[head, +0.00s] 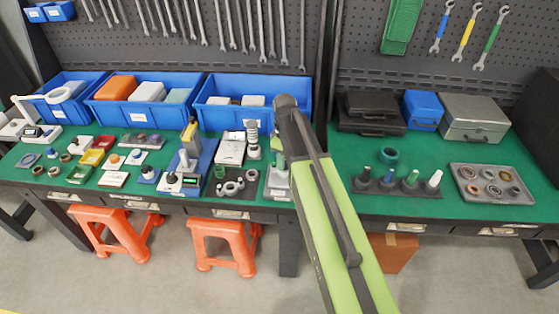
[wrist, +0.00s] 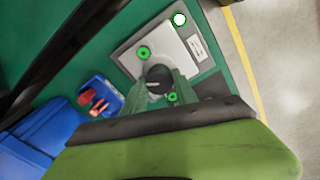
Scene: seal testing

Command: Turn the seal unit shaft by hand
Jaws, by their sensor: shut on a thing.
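In the wrist view my gripper (wrist: 158,88) is shut on the seal unit shaft (wrist: 156,74), a dark round knob with a pale line across its top. One green finger lies on each side of it. The shaft rises from the seal unit (wrist: 176,54), a light grey plate with a small label and green rings. In the head view the unit's pale base (head: 277,183) stands near the bench's front edge. My gripper (head: 277,163) is over it there, and my arm hides much of the unit and the shaft.
A spring column (head: 252,136) stands close left of the unit. Blue bins (head: 252,117) line the back. A rack of cone-topped posts (head: 396,186) and a grey tray (head: 493,168) of rings are to the right. Green bench top (head: 335,150) is clear just right of my arm.

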